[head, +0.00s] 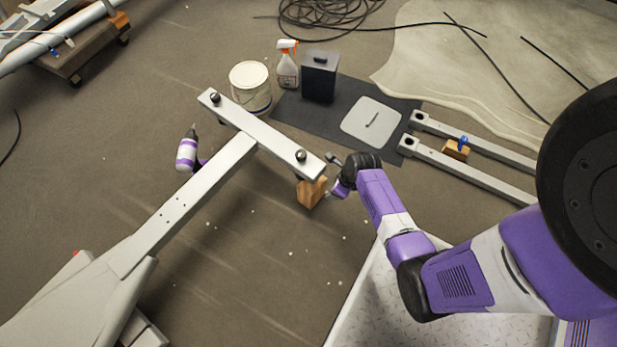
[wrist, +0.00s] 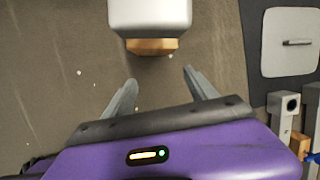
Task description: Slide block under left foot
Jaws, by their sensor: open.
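The grey T-shaped frame has a crossbar (head: 262,130) with a dark round knob near each end. A wooden block (head: 311,192) shows at the crossbar's right end, partly covered by it. In the wrist view the pale bar end (wrist: 150,14) hides most of the block (wrist: 152,46). I cannot tell whether the block touches the bar. My gripper (head: 333,176) is just right of the block. In the wrist view my gripper (wrist: 159,76) is open and empty, its fingers pointing toward the block with a gap of floor between.
A paint bucket (head: 250,88), spray bottle (head: 287,66) and black box (head: 319,76) stand behind the crossbar. A dark mat (head: 290,109) holds a pale plate (head: 371,121). Two rails (head: 470,172) lie right. A purple-and-white drill (head: 187,152) is left. Floor below the crossbar is mostly clear.

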